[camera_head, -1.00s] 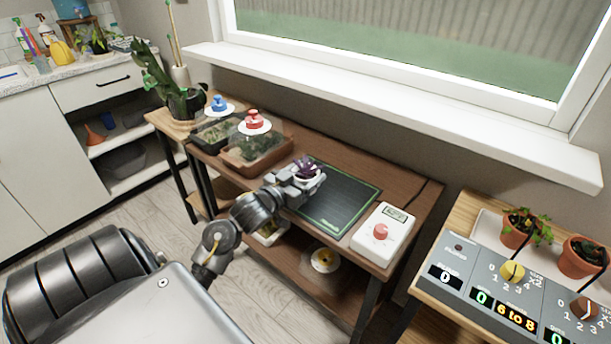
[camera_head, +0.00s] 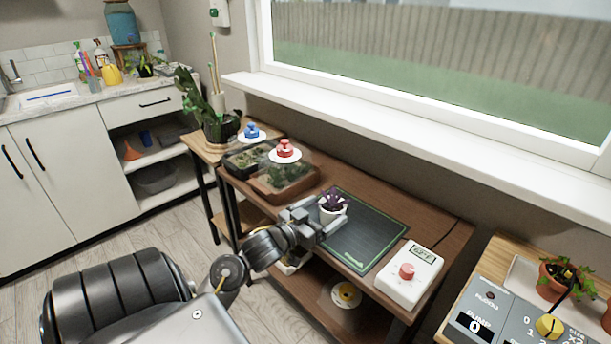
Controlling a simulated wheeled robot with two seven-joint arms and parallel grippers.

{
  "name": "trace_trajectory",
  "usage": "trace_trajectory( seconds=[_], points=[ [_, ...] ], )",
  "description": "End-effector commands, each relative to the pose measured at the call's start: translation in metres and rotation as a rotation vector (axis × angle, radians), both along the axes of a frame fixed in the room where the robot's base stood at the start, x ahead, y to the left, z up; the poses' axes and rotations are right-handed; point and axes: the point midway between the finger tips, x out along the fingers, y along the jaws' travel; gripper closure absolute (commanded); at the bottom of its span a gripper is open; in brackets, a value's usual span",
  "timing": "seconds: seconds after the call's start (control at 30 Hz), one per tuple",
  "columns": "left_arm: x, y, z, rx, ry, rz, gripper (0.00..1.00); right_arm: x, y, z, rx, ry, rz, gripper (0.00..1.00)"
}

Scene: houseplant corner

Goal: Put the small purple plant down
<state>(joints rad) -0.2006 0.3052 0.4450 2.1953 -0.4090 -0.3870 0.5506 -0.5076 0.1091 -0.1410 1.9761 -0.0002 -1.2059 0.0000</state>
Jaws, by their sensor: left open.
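The small purple plant (camera_head: 332,201) is in a white pot and stands upright on the left part of the dark green-edged mat (camera_head: 372,240) on the wooden table. My left gripper (camera_head: 329,221) is at the pot's near left side, open, with its fingers close to the pot. I cannot tell whether a finger touches it. My right gripper is not in view.
Two planter trays, one with a red-knobbed lid (camera_head: 285,152) and one by a blue-knobbed lid (camera_head: 252,133), stand left of the mat. A white thermostat box (camera_head: 409,275) stands right. Most of the mat's right side is clear.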

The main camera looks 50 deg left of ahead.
Motion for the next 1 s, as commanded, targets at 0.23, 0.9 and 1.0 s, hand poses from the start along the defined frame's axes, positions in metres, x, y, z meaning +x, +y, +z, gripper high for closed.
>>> trace_trajectory(
  seconds=[0.23,0.9,1.0],
  points=[
    [-0.053,0.0,0.0,0.001,0.003,0.0,0.11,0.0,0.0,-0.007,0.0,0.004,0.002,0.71],
    [-0.082,0.0,0.0,-0.001,0.0,0.0,0.11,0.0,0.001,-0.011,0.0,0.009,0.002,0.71],
    [-0.082,0.0,0.0,-0.001,0.0,0.0,0.11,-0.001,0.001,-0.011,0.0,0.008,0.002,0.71]
  ],
)
